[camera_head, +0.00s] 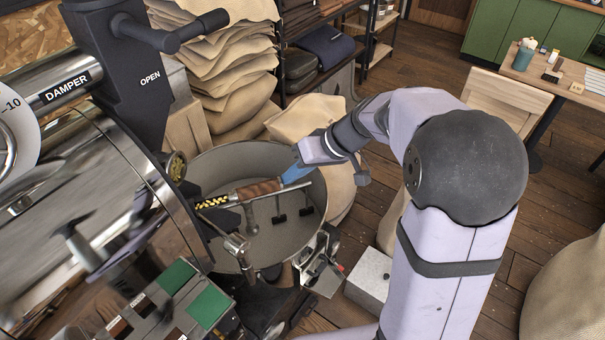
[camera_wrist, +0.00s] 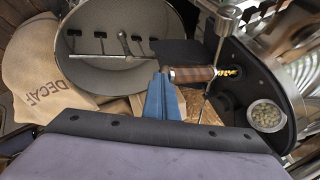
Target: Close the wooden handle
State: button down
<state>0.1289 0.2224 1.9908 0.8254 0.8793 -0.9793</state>
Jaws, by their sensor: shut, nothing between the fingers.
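The wooden handle (camera_head: 258,190) is a brown grip on a lever with a black-and-yellow section, sticking out from the roaster front over the round cooling bin. It also shows in the wrist view (camera_wrist: 192,74), running from the roaster face on the right toward the left. My gripper (camera_head: 293,175) has blue fingers and is shut and empty. In the wrist view the fingertips (camera_wrist: 161,84) are at the free end of the handle. I cannot tell whether they touch it.
The grey cooling bin (camera_head: 230,158) with stirrer arms lies beneath the handle. A thin metal rod (camera_wrist: 218,60) passes close to the handle in the wrist view. Stacked sacks (camera_head: 225,75) stand behind. A bean sight window (camera_wrist: 266,115) is on the roaster face.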

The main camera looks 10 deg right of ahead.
aim_at(270, 183)
jog(key=a, duration=0.2)
jog(key=s+a+b, duration=0.1)
jog(key=a, duration=0.2)
jog(key=a+b, duration=0.1)
jog(key=a, duration=0.2)
jog(key=shift+s+f, duration=0.1)
jog(key=shift+s, duration=0.25)
jog(key=shift+s+a, duration=0.15)
jog(key=shift+a, duration=0.25)
jog(key=shift+b, duration=0.3)
jog(key=shift+w+d, duration=0.2)
jog(key=shift+d, duration=0.3)
jog(key=d, duration=0.1)
jog(key=d+b, duration=0.1)
jog(key=d+r, duration=0.1)
jog(key=d, duration=0.1)
jog(key=shift+w+b, duration=0.25)
jog(key=shift+b, duration=0.1)
jog(key=b+v, duration=0.1)
jog(key=v, duration=0.8)
jog(key=shift+b, duration=0.35)
